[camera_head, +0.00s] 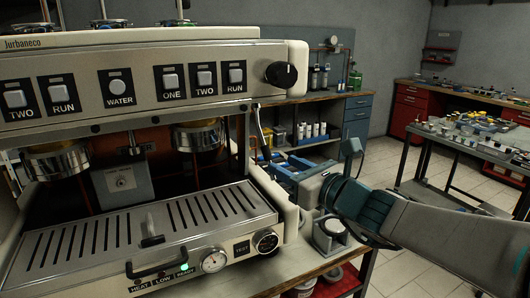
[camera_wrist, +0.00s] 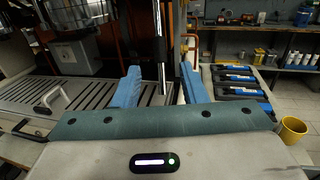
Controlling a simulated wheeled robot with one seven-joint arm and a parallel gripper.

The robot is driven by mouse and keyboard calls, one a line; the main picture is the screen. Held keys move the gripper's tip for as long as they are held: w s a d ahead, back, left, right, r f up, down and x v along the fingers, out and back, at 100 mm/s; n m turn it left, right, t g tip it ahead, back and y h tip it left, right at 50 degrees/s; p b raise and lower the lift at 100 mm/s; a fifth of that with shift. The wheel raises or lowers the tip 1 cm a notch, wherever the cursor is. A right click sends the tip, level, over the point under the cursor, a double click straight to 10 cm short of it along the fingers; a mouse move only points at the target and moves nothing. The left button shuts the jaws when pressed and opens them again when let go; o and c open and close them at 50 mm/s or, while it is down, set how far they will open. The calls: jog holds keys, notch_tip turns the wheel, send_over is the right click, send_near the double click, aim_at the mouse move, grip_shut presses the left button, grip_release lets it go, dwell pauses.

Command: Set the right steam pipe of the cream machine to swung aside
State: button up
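The cream machine (camera_head: 256,56) fills the left of the head view. Its right steam pipe (camera_head: 259,130) hangs at the machine's right side, near the end of the drip tray. In the wrist view the pipe (camera_wrist: 161,42) is a slim, shiny, nearly upright tube with a dark lower part. My gripper (camera_wrist: 159,69) is open, with its two blue fingers apart and pointing toward the machine. The pipe appears between the fingers in the picture, with no clear contact.
The slotted drip tray (camera_head: 130,237) lies left of the pipe. Blue and black cases (camera_wrist: 240,82) and a yellow cup (camera_wrist: 292,130) stand on the counter to the right. A round dial knob (camera_head: 281,74) juts from the machine's upper right corner.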

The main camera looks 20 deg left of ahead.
aim_at(269, 157)
jog(key=p+x, duration=0.1)
jog(key=x, duration=0.8)
